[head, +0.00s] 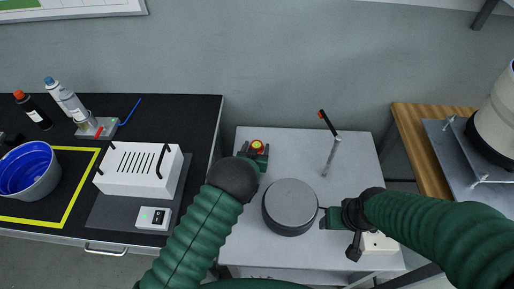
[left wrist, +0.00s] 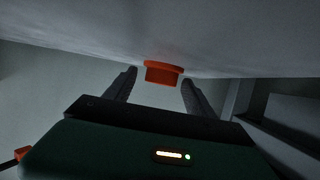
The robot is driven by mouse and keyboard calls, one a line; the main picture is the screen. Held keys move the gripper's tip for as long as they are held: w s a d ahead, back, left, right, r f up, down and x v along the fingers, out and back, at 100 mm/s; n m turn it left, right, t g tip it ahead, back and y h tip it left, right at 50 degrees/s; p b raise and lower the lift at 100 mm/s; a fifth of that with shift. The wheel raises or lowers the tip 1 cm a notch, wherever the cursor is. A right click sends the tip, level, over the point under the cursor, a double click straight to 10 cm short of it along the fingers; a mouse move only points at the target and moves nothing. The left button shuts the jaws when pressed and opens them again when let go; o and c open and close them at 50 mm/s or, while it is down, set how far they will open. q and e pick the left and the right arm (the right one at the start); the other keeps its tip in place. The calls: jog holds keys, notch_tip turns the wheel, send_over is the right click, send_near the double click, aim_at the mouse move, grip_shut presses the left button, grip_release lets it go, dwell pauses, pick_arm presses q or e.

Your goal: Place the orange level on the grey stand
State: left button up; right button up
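The orange level (head: 257,146) is a small round piece with a yellow top, near the back left of the light grey table. In the left wrist view, the orange level (left wrist: 163,72) shows between the fingertips of my left gripper (left wrist: 160,80). The fingers are apart, with a small gap visible on each side of it. In the head view, my left gripper (head: 254,158) is at the level. The grey stand (head: 290,203) is a round cylinder in the middle of the table. My right gripper (head: 328,217) is just right of the stand; its finger opening cannot be made out.
A metal lever with a red-tipped black handle (head: 328,124) stands behind and right of the stand. A white box (head: 140,169) and a blue-lined bucket (head: 29,173) sit on the black bench at left. A wooden-topped bench (head: 421,133) is at right.

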pick_arm(q)
jog(key=shift+a, duration=0.35)
jog(key=shift+r, duration=0.25)
jog(key=p+v, duration=0.2)
jog(key=v, duration=0.9)
jog(key=shift+d+p, duration=0.2)
jog(key=shift+p, duration=0.2)
jog(key=shift+s+a+r, duration=0.1)
jog(key=shift+s+a, duration=0.1)
jog(key=shift+s, duration=0.3)
pick_arm(e)
jog(key=r, duration=0.3)
jog(key=shift+a, duration=0.35)
pick_arm(q)
jog(key=shift+d+r, duration=0.1)
